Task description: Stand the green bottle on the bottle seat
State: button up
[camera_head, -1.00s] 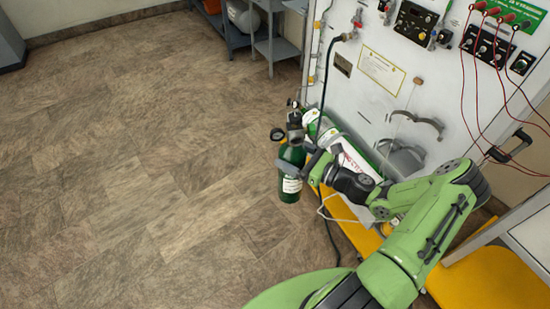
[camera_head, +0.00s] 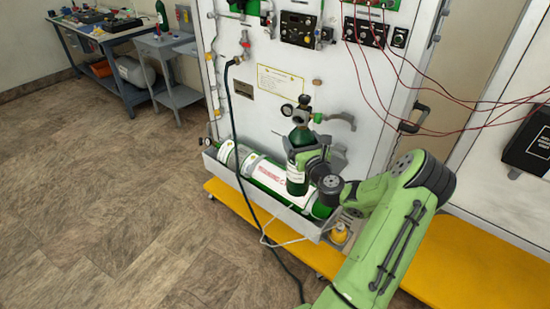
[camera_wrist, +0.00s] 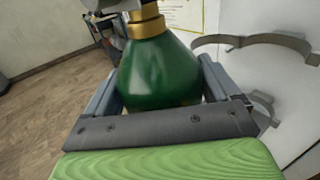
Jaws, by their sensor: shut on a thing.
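The green bottle (camera_head: 297,178) is upright in my gripper (camera_head: 308,158), with its valve and gauge on top, in front of the white panel. In the wrist view its green shoulder (camera_wrist: 160,72) and brass neck fill the space between the jaws (camera_wrist: 160,100). My gripper is shut around its body, above the grey tray with the large cylinder. Curved grey clamp bands stick out from the panel just right of the bottle; the upper band (camera_wrist: 252,41) and lower band (camera_wrist: 263,108) both appear in the wrist view. I cannot clearly make out the bottle seat; my arm covers part of the area below the bands.
A large green-and-white cylinder (camera_head: 265,175) lies in the grey tray (camera_head: 275,213) below the bottle. A yellow item (camera_head: 340,233) sits at the tray's right end. Red cables (camera_head: 375,75) and a black hose (camera_head: 238,150) hang from the panel. The floor at left is clear.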

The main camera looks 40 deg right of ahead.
aim_at(314, 133)
jog(key=shift+s+d+r+m+g+h+b, duration=0.15)
jog(key=shift+s+d+r+m+h+b, duration=0.15)
jog(key=shift+d, duration=0.3)
jog(key=shift+s+d+r+m+g+h+b, duration=0.1)
jog(key=shift+s+d+r+m+g+h, duration=0.1)
jog(key=shift+s+d+h, duration=0.3)
jog(key=shift+s+d+r+m, duration=0.2)
jog(key=shift+d+m, duration=0.1)
jog(key=shift+d, duration=0.15)
jog(key=shift+r, duration=0.15)
jog(key=shift+w+d+f+p, duration=0.15)
jog(key=shift+w+d+p, duration=0.45)
jog(key=shift+d, duration=2.2)
jog(key=shift+w+d+f+p, duration=0.25)
jog(key=shift+d+p, duration=0.6)
jog(key=shift+d, duration=1.95)
jog(key=shift+w+d+f+p, duration=0.1)
jog(key=shift+w+d+p, duration=0.5)
jog(key=shift+d, duration=2.2)
jog(key=shift+s+f+g+h, duration=0.25)
jog(key=shift+f+h, duration=0.15)
jog(key=shift+f, duration=0.35)
